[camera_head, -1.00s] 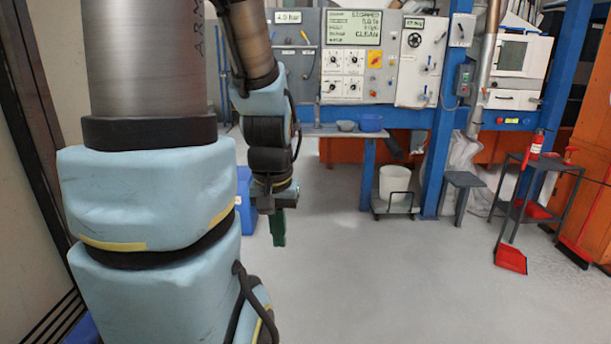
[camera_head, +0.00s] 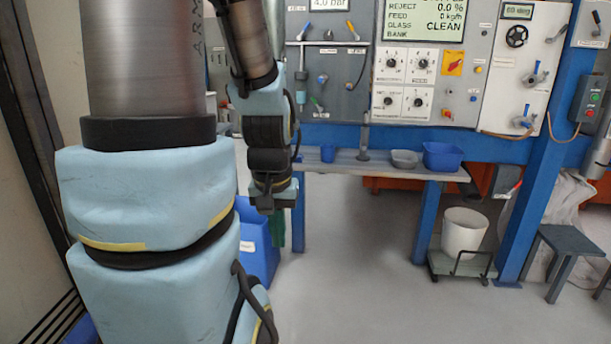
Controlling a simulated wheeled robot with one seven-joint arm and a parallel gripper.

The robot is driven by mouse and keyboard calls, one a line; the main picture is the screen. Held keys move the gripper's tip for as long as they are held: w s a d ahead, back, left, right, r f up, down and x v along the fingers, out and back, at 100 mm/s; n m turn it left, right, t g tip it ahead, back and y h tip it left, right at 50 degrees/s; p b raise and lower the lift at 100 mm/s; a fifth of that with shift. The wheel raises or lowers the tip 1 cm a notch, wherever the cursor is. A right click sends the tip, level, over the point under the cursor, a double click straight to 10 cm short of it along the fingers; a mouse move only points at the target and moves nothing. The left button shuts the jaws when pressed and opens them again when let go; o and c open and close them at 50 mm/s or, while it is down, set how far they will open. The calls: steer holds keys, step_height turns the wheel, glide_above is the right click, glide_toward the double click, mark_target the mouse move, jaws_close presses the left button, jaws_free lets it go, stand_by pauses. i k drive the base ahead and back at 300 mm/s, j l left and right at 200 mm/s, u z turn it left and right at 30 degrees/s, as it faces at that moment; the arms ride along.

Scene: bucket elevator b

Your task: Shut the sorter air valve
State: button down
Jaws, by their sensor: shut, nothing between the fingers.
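A grey panel (camera_head: 328,90) under the 4.0 bar display (camera_head: 327,5) carries several valve levers. A blue-handled lever (camera_head: 303,31) and a yellow-handled lever (camera_head: 352,31) sit side by side near its top. A green-handled lever (camera_head: 317,103) is lower down. The labels are too small to read, so I cannot tell which is the sorter air valve. My gripper (camera_head: 278,240) hangs pointing down in front of the panel, lower and to its left.
A shelf (camera_head: 380,168) below the panels holds a grey bowl (camera_head: 404,158) and a blue bin (camera_head: 442,156). A large blue bin (camera_head: 255,245) stands behind my gripper. A white bucket (camera_head: 464,232) and a stool (camera_head: 568,240) stand right. The middle floor is clear.

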mark_target(299, 37)
steer(key=i+l+u, duration=0.2)
steer(key=i+u, duration=0.2)
steer(key=i+l+u, duration=1.25)
steer(key=l, duration=0.2)
steer(key=k, duration=0.1)
